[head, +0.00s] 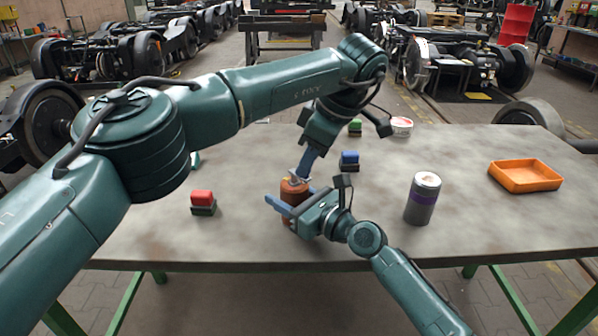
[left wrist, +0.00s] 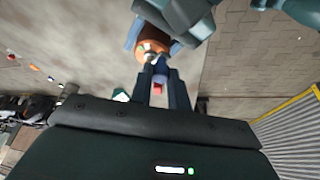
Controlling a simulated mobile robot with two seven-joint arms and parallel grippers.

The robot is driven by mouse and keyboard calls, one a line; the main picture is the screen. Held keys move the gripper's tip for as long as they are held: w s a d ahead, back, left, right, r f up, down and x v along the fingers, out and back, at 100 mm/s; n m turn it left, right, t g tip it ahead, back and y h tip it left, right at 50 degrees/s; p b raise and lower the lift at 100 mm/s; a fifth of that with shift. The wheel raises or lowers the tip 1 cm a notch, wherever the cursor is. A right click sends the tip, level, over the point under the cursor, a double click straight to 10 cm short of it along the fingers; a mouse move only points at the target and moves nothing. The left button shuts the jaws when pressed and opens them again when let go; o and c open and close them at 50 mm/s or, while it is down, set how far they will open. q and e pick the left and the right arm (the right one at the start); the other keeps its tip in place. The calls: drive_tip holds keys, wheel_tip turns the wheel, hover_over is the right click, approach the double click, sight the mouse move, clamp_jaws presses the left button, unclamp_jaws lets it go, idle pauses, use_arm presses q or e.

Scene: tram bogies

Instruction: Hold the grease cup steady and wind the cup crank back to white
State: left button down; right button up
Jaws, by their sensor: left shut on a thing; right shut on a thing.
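The grease cup (head: 293,187) is a copper-brown cylinder upright near the table's front middle. My right gripper (head: 289,204) is shut on its body, with blue fingers on both sides. The cup crank (head: 297,179) is a small pale part on top of the cup. My left gripper (head: 302,173) comes down from above and is shut on the crank. In the left wrist view the cup (left wrist: 148,44) shows beyond the left fingertips (left wrist: 158,70), with green and white marks on its top. The fingers partly hide the crank, and I cannot tell which mark it points to.
A red block (head: 202,198) on a dark base stands left on the table (head: 470,215). A blue block (head: 349,158), a green block (head: 355,126) and a white tub (head: 401,127) stand behind. A grey canister (head: 422,200) and an orange tray (head: 525,177) are to the right.

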use_arm(q)
drive_tip(key=c, duration=1.3)
unclamp_jaws()
drive_tip(key=shift+o, duration=0.2)
drive_tip(key=v, duration=0.7)
drive_tip(key=shift+d+r, duration=0.1)
drive_tip(key=shift+r, duration=0.2)
drive_tip(key=s+a+r+m+t+h, duration=0.2)
drive_tip(key=s+r+m+t+h, duration=0.15)
drive_tip(key=m, duration=0.65)
drive_tip(key=shift+m+g+y, duration=0.3)
drive_tip(key=shift+g+y, duration=0.05)
drive_tip(key=shift+g, duration=0.1)
drive_tip(key=x, duration=1.2)
drive_tip(key=shift+d, duration=0.1)
